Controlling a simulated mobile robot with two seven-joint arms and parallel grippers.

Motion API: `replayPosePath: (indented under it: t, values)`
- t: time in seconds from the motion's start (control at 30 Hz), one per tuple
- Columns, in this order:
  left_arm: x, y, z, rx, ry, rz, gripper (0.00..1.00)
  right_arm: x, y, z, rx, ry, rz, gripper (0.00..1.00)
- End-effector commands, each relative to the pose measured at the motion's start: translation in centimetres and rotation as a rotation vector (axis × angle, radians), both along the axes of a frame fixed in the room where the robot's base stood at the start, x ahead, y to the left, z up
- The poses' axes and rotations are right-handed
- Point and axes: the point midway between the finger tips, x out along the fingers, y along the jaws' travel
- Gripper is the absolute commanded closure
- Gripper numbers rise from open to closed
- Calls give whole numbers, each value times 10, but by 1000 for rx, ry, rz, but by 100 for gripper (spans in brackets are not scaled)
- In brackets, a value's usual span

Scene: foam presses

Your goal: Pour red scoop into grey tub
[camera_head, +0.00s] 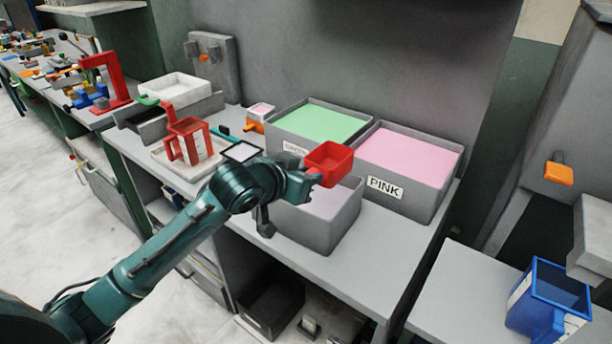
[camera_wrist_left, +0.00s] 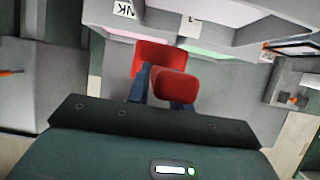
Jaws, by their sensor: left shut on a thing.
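The red scoop (camera_head: 330,163) is held in the air by my left gripper (camera_head: 308,182), which is shut on it. The scoop hangs over the back part of the grey tub (camera_head: 322,232), in front of the green and pink bins. Its open top faces up in the head view and it looks roughly level. I cannot tell what is inside it. The grey tub holds a pale lilac-grey fill, partly hidden by my gripper and the scoop. In the left wrist view the scoop (camera_wrist_left: 158,55) shows between and beyond the fingers (camera_wrist_left: 162,90). My right gripper is not in view.
A bin of green foam (camera_head: 322,124) and a bin labelled PINK (camera_head: 408,166) stand right behind the tub. A red jug-like frame (camera_head: 187,142) stands on a tray to the left. A blue container (camera_head: 548,300) is at the lower right. The bench front right of the tub is clear.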

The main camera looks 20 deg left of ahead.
Motion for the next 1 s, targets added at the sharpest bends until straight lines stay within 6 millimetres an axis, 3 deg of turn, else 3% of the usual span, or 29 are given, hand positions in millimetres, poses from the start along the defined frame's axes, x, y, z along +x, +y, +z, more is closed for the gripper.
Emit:
replayPosePath:
  t: [0.27, 0.6, 1.0]
  values:
    - [0, 0, 5, -5, -3, -1, 100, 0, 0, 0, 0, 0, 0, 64]
    - [0, 0, 31, -6, -2, -1, 100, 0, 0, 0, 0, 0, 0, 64]
    - [0, 0, 31, -5, 0, -1, 100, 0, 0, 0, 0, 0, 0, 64]
